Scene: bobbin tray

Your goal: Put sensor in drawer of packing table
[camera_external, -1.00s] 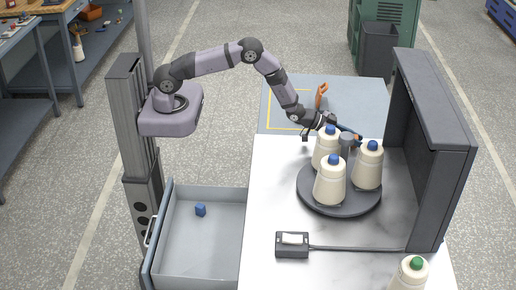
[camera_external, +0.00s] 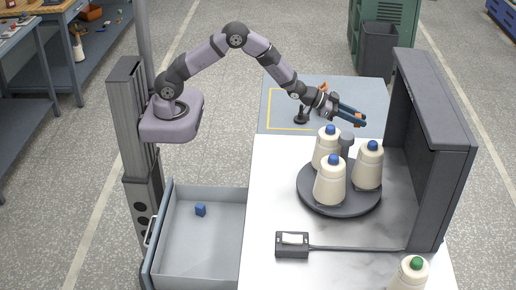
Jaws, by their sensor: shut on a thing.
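My gripper (camera_external: 357,115) is raised above the far edge of the white packing table (camera_external: 267,200), behind the bobbins. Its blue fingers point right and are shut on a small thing. That thing is mostly hidden by the fingers, and I cannot make out whether it is the sensor. The grey drawer (camera_external: 210,262) is pulled out at the table's left side. A small blue block (camera_external: 200,210) lies inside it, and the rest of its floor looks bare.
A round dark tray (camera_external: 310,201) holds cream bobbins (camera_external: 330,182) around a grey post (camera_external: 347,145). A black box (camera_external: 291,246) with a cable sits in front. A dark frame (camera_external: 438,130) stands right. A green-topped bobbin (camera_external: 410,275) stands near front.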

